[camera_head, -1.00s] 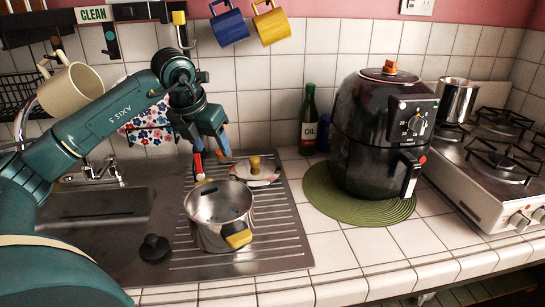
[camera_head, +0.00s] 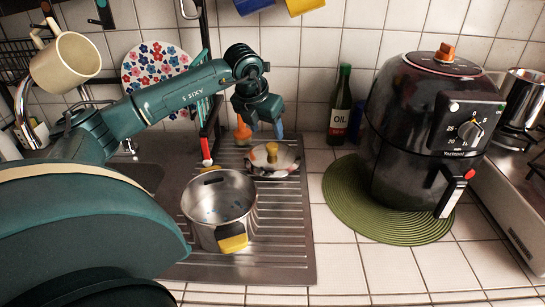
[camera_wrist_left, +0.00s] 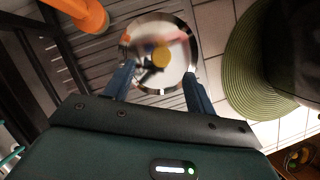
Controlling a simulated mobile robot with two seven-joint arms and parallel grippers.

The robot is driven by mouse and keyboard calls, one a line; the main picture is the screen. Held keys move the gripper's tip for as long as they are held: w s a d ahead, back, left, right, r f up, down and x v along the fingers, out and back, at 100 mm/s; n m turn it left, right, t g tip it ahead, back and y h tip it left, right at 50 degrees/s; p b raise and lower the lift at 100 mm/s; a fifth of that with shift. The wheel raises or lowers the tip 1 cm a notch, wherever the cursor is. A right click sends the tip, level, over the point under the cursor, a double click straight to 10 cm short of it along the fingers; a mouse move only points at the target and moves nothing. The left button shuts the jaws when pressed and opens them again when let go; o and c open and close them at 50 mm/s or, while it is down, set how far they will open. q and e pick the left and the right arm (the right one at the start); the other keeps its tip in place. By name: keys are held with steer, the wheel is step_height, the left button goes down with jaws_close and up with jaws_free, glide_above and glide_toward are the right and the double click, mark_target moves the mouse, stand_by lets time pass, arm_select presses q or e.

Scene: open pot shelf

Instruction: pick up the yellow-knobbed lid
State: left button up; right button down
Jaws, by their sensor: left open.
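The lid with the yellow knob (camera_head: 272,150) lies on the ribbed steel drainboard, just behind the pot. It is a round, shiny lid (camera_head: 290,168). My left gripper (camera_head: 263,128) is open and empty, above the lid and slightly behind the knob in the head view. In the left wrist view the lid (camera_wrist_left: 180,78) is centred beyond the two blue fingers (camera_wrist_left: 160,90), with its yellow knob (camera_wrist_left: 161,57) in line with the gap between them. The fingers look apart from the knob. My right gripper is not in view.
A steel pot (camera_head: 218,205) with a yellow handle stands in front of the lid. An orange object (camera_head: 243,130) is behind, close to the gripper. A black air fryer (camera_head: 425,130) on a green mat (camera_head: 350,205) and an oil bottle (camera_head: 339,110) stand to the right.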

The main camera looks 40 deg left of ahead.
mark_target(272, 145)
arm_select(q)
steer(key=shift+p+x, duration=0.55)
steer(key=shift+x, duration=2.25)
steer(key=shift+d, duration=0.15)
steer(key=shift+c, duration=0.4)
steer(key=shift+r, duration=0.1)
jaws_close()
